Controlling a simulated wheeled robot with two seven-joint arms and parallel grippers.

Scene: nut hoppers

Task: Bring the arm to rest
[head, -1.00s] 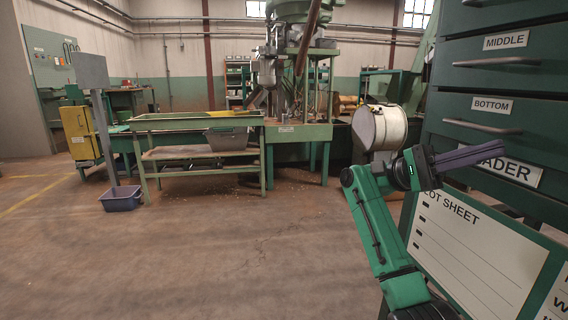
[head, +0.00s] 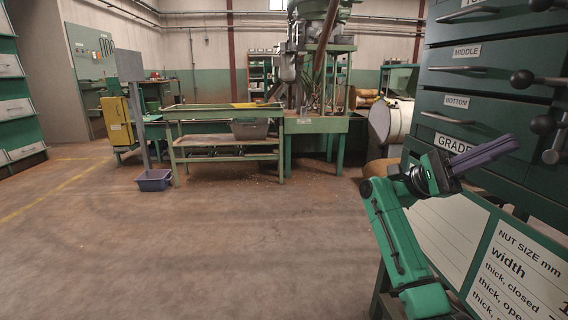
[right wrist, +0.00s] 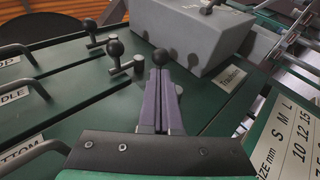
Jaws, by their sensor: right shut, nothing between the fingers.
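My right gripper (head: 500,150) is at the right of the head view, in front of the green drawer cabinet (head: 495,95). Its purple fingers are shut with nothing between them, and they point up and to the right. In the right wrist view the same fingers (right wrist: 161,85) lie together over the green panel, and no contact with it can be made out. My green right forearm rises from the bottom right of the head view and bends at the wrist. My left gripper is not in view.
The cabinet carries labelled drawers with bar handles and black ball knobs (head: 543,124). A nut-size board (head: 525,265) stands below my gripper. A grey box (right wrist: 190,35) sits beyond the fingertips. The floor at the left is clear.

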